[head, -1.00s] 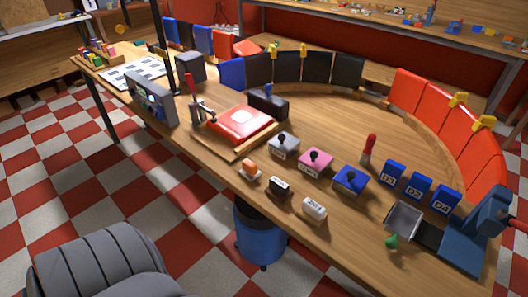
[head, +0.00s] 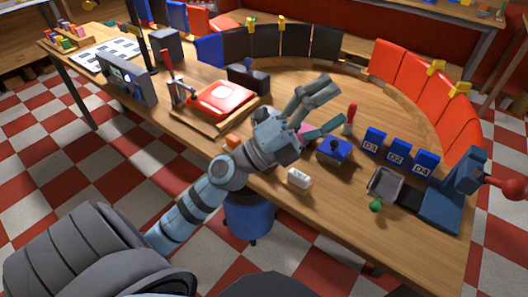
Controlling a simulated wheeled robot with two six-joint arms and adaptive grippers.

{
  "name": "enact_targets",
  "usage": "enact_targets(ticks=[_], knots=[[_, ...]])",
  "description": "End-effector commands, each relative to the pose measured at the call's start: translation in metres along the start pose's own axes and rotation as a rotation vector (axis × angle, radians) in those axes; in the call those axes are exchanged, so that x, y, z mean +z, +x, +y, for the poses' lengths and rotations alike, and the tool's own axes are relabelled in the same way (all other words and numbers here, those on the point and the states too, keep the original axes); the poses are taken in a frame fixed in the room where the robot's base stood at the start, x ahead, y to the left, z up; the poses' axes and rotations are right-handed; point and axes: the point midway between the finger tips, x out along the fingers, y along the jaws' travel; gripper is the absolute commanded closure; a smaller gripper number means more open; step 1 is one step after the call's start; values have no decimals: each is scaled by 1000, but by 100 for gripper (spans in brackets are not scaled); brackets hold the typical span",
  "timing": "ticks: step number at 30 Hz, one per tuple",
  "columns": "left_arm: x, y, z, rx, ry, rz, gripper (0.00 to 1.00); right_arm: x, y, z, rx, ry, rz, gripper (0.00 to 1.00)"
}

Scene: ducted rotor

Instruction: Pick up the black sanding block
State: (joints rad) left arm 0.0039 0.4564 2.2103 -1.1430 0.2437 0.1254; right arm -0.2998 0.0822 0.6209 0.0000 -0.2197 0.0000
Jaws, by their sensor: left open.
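The small black block on the table's front part, between the orange block (head: 232,141) and the white block (head: 299,179), is hidden behind my left arm now; the earlier head view shows it there. My left gripper (head: 331,102) is open and empty, its fingers spread above the table near the pink block (head: 306,128) and the blue block with a dark knob (head: 335,150). A larger dark box (head: 248,77) stands farther back, behind the red press. My right gripper is not in view.
The red press (head: 222,98) is left of my left arm. A red-handled tool (head: 350,118), blue labelled boxes (head: 397,153), a grey tray (head: 385,182) and a blue lever device (head: 450,195) stand to the right. Black and red panels curve behind.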

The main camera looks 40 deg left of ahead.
Motion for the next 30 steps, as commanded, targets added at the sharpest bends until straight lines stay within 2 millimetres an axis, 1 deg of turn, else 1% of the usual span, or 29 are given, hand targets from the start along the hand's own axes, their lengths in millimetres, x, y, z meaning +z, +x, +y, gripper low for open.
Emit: enact_targets(ticks=[1, 2, 3, 4, 5, 6, 7, 8, 9, 10, 12, 14, 15, 17, 18, 19, 21, 22, 25, 28, 30], knots=[[-29, 9, 14, 82, 203, 245, 21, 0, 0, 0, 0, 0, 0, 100], [-42, 6, 36, 182, 339, 403, 21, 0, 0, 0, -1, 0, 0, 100], [-42, -8, 71, 355, 503, 581, 21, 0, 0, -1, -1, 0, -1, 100], [-29, -24, 96, 502, 604, 684, 21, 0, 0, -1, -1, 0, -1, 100], [-9, -43, 115, 659, 685, 762, 21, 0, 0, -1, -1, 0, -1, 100], [24, -69, 131, 867, 764, 829, 21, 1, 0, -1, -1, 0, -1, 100], [49, -89, 136, 1015, 800, 857, 21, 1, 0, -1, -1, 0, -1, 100], [72, -108, 137, 1153, 822, 869, 21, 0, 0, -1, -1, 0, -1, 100], [98, -129, 132, 1308, 833, 871, 21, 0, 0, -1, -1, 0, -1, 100], [114, -143, 127, 1404, 832, 864, 21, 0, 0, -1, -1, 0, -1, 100], [136, -165, 117, 1558, 817, 843, 21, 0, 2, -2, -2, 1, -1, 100], [144, -176, 118, 1620, 806, 834, 21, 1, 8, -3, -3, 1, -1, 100], [146, -181, 126, 1635, 802, 831, 21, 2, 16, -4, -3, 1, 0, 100], [146, -186, 143, 1638, 799, 832, 21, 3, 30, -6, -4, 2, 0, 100], [146, -189, 156, 1635, 799, 834, 21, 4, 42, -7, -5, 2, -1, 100], [147, -191, 165, 1635, 799, 833, 21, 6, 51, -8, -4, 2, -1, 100], [148, -194, 184, 1634, 799, 834, 21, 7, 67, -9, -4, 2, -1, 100], [148, -195, 190, 1633, 800, 835, 21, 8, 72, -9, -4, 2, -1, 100], [150, -196, 202, 1633, 800, 836, 21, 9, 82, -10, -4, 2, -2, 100], [151, -197, 210, 1634, 799, 838, 21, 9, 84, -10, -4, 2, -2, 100], [151, -199, 222, 1633, 798, 838, 21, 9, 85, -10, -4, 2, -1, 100]])
